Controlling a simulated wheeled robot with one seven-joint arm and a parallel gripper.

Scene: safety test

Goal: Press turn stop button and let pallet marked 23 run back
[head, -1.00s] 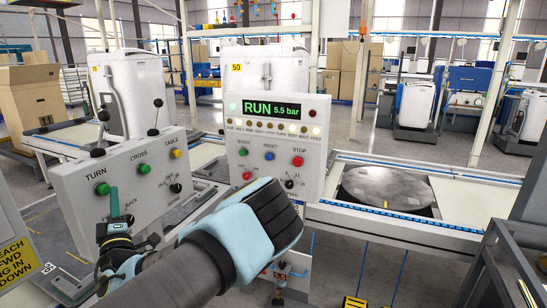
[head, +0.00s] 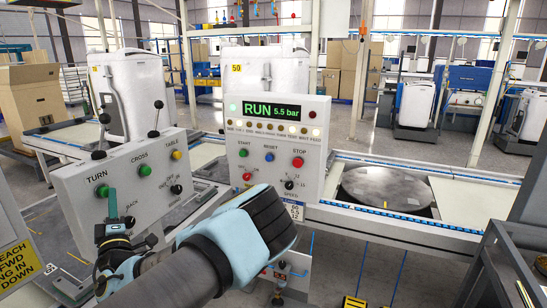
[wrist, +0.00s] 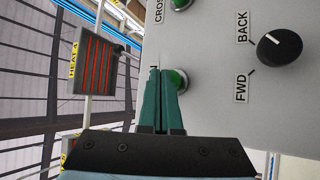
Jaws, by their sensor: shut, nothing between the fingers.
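The sloped grey control box (head: 135,180) at the left has a TURN label over a green button (head: 102,190). My gripper (head: 112,192) is shut and empty, with its green fingers upright at this button. In the wrist view the fingertips (wrist: 167,72) overlap the left side of the green button (wrist: 180,80); I cannot tell whether they press it. A black knob (wrist: 279,48) marked BACK and FWD is to the right. A white appliance on the line carries a yellow 50 tag (head: 236,68). No number 23 is legible in view.
An upright panel (head: 275,150) shows RUN 5.5 bar, with START, RESET and a red STOP button (head: 298,162). A round turntable plate (head: 385,188) lies empty on the line at the right. Levers (head: 155,115) rise behind the control box. A dark bench (head: 520,245) stands at the right edge.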

